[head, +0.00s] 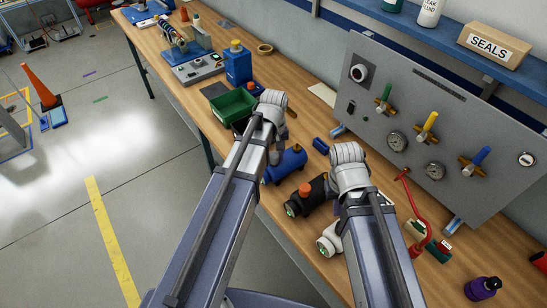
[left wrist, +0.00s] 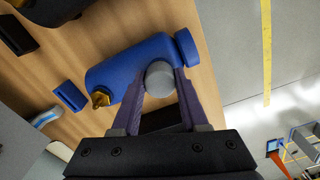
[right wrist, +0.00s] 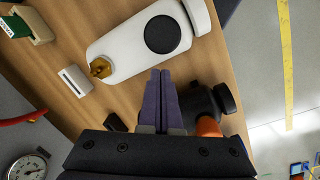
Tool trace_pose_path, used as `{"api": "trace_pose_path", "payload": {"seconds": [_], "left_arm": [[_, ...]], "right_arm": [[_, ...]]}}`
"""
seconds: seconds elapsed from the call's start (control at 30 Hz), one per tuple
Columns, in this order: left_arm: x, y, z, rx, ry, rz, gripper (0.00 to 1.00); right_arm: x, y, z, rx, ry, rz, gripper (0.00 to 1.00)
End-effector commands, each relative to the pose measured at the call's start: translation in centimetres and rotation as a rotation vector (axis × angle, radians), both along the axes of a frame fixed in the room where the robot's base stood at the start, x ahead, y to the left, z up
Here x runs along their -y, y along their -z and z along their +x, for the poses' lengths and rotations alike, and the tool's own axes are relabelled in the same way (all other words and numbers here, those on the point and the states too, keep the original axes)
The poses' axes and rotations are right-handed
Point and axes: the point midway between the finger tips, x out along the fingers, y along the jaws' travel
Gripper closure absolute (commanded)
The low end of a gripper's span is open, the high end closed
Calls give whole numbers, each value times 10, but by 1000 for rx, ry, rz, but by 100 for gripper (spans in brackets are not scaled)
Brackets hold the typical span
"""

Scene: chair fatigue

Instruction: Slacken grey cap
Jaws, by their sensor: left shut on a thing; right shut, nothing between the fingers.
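The grey cap (left wrist: 159,76) is a round disc on the side of a blue cylinder body (left wrist: 125,68) lying on the bench. My left gripper (left wrist: 160,82) is shut on the grey cap, one finger on each side of it. The blue body also shows in the head view (head: 290,164), where my left arm hides the cap and fingers. My right gripper (right wrist: 162,74) is shut and empty, above the bench near a white body with a black cap (right wrist: 148,45) and a black body with an orange cap (right wrist: 205,105).
The black body (head: 316,192) and white body (head: 327,241) lie right of the blue one. A green bin (head: 233,106) stands behind. A grey gauge panel (head: 430,115) with valves rises at the bench's back. A red hose tool (head: 417,215) lies at right.

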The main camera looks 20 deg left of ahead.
Motion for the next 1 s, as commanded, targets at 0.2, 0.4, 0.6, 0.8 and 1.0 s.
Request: {"api": "trace_pose_path", "payload": {"seconds": [0.2, 0.4, 0.6, 0.8, 1.0], "left_arm": [[0, 0, 0, 0, 2, 0, 37], [0, 0, 0, 0, 3, 0, 28], [0, 0, 0, 0, 64, 0, 28], [0, 0, 0, 0, 286, 0, 28], [0, 0, 0, 0, 358, 0, 28]], "right_arm": [[0, 0, 0, 0, 0, 0, 100], [0, 0, 0, 0, 0, 0, 100], [0, 0, 0, 0, 0, 0, 100], [0, 0, 0, 0, 0, 0, 100], [0, 0, 0, 0, 0, 0, 100]]}}
